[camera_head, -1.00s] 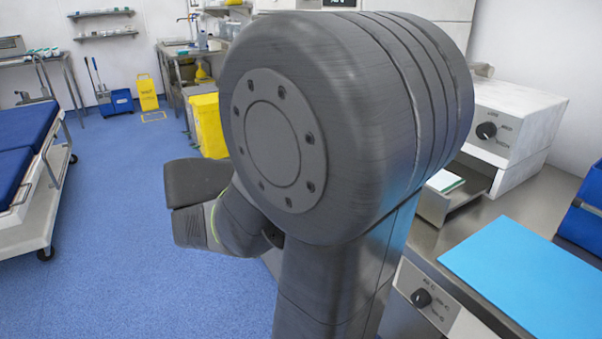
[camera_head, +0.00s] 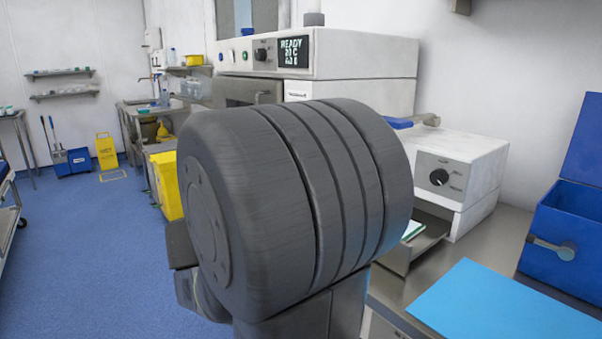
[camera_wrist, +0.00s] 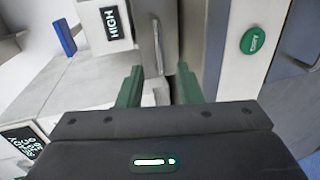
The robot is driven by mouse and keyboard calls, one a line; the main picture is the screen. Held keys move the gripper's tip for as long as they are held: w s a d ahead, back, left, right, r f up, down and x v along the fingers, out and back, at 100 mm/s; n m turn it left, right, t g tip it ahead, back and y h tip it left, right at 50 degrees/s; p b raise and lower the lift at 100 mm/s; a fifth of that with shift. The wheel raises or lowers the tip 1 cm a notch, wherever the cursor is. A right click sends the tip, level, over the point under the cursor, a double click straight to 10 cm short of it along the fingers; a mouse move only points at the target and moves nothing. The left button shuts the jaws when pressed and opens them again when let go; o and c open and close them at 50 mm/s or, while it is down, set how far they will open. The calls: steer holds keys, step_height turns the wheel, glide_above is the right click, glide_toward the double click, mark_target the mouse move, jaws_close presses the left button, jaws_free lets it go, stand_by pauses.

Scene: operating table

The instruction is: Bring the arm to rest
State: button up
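My arm (camera_head: 280,200) stands folded in the middle of the head view, its large grey joint close to the camera. It hides my gripper in that view. In the wrist view, my gripper (camera_wrist: 159,82) shows two green fingers spread apart, with a gap between them. A metal upright handle (camera_wrist: 152,45) of a cabinet shows beyond the fingertips. I see nothing held between the fingers, though the handle lies in line with the gap.
A white machine with a display reading READY (camera_head: 293,52) stands behind my arm. A dial unit (camera_head: 455,180), a blue box (camera_head: 570,225) and a light blue mat (camera_head: 505,305) are on the right bench. A yellow bin (camera_head: 166,182) stands left. Blue floor (camera_head: 90,260) is open at left.

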steer(key=shift+b+x, duration=0.35)
steer(key=shift+x, duration=3.05)
